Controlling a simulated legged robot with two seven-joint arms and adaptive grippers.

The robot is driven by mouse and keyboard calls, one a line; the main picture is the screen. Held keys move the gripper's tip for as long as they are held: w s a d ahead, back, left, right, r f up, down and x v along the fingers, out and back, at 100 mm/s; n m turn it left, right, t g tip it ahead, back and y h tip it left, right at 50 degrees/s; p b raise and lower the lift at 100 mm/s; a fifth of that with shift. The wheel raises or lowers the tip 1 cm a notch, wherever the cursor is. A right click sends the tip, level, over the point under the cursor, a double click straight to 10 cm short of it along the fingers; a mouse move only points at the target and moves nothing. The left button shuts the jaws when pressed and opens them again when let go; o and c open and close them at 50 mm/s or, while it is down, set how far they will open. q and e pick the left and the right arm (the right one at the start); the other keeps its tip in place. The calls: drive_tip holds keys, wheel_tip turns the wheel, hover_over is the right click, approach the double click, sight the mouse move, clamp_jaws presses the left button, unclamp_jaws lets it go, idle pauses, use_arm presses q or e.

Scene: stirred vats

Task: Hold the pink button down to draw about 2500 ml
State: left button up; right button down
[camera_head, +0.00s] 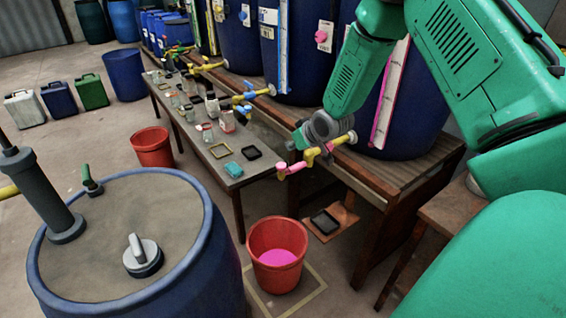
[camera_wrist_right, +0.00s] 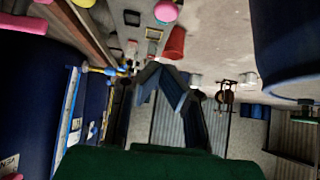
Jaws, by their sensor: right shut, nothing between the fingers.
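A round pink button (camera_head: 321,37) sits on a small white plate on a blue vat (camera_head: 301,70) and is uncovered. The nearest vat (camera_head: 409,125) has a pink-marked gauge strip (camera_head: 388,95), partly hidden by my right arm. A yellow tap with a pink end (camera_head: 294,169) juts out in front of it. Below, a red bucket (camera_head: 277,236) holds pink liquid (camera_head: 276,258); I see no stream. My right gripper (camera_head: 297,138) is close to the tap; I cannot tell if it touches. Its dark shut fingers (camera_wrist_right: 155,72) show in the wrist view, empty. My left gripper is not in view.
A blue drum (camera_head: 120,245) with fittings on its lid fills the lower left. A low table (camera_head: 222,151) holds several jars and small trays. Another red bucket (camera_head: 153,147) and several jerrycans (camera_head: 58,98) stand on the floor. A wooden bench (camera_head: 395,172) carries the vats.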

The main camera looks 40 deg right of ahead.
hover_over(280, 163)
drive_tip(key=s, duration=0.2)
wheel_tip(280, 163, down, 5)
drive_tip(key=shift+s+a+r+b, duration=0.1)
drive_tip(key=shift+s+r+b, duration=0.1)
drive_tip(key=shift+b, duration=0.2)
drive_tip(key=f, duration=0.3)
drive_tip(key=shift+w+f, duration=0.15)
drive_tip(key=shift+w, duration=0.1)
drive_tip(key=shift+f, duration=0.4)
